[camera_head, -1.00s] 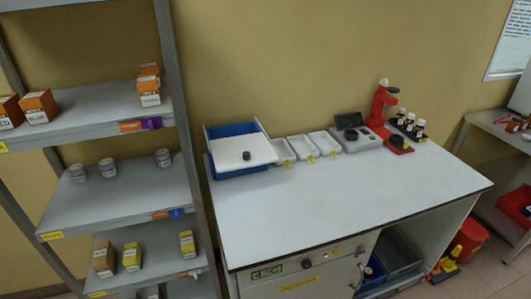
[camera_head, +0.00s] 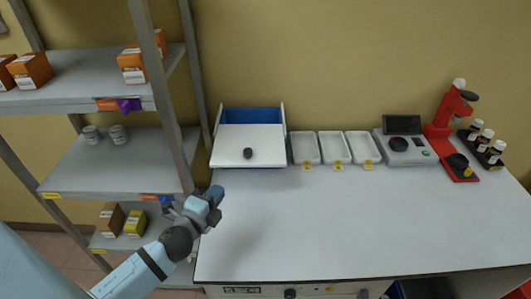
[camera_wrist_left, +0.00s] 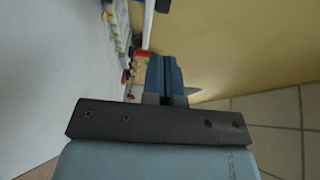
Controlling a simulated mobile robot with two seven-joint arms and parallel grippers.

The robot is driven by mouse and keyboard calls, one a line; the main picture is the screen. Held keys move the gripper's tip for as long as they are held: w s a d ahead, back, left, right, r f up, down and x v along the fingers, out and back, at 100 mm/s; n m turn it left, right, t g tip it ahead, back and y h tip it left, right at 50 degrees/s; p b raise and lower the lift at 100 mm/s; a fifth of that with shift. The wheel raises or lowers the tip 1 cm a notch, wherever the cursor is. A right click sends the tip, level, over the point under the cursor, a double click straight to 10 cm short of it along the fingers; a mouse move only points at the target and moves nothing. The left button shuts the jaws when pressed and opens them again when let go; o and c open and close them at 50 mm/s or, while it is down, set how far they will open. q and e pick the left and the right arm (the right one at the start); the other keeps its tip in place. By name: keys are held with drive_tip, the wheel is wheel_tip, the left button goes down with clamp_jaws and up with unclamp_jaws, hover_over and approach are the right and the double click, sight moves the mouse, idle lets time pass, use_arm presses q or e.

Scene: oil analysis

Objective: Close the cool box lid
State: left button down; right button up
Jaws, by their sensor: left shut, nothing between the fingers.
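The cool box (camera_head: 250,115) is a blue box with white side rails, at the back left of the white bench. Its white lid (camera_head: 232,145) has a dark round knob and lies over the front part. A strip of blue interior shows behind the lid, so the box is partly open. My left gripper (camera_head: 214,194) is shut and empty, in front of the box and to its left, near the bench's left edge. Its shut fingers also show in the left wrist view (camera_wrist_left: 164,76). My right gripper is in neither view.
A grey shelf rack (camera_head: 165,95) with boxes and jars stands close on the left. Three white trays (camera_head: 334,148), a scale (camera_head: 405,148) and a red device (camera_head: 440,135) line the bench's back. The bench's middle (camera_head: 340,220) is clear.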

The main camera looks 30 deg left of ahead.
sight(244, 134)
use_arm(q)
drive_tip(key=w+p, duration=0.1)
drive_tip(key=w, duration=0.3)
drive_tip(key=w+a+p, duration=0.1)
drive_tip(key=w, duration=0.3)
drive_tip(key=w+p, duration=0.1)
drive_tip(key=w, duration=0.3)
drive_tip(key=shift+w+a+p, duration=0.2)
drive_tip(key=shift+w+p, duration=0.1)
drive_tip(key=shift+w, duration=0.6)
drive_tip(key=w+a, duration=0.2)
drive_tip(key=w, duration=0.2)
drive_tip(key=w+a+b, duration=0.1)
drive_tip(key=w+a, duration=0.2)
drive_tip(key=w, duration=0.1)
drive_tip(key=w+a+b, duration=0.1)
drive_tip(key=w+a, duration=0.1)
drive_tip(key=w, duration=0.2)
drive_tip(key=shift+w+a+f, duration=0.1)
drive_tip(key=shift+a, duration=0.2)
drive_tip(key=shift+w+a, duration=0.15)
drive_tip(key=shift+r, duration=0.35)
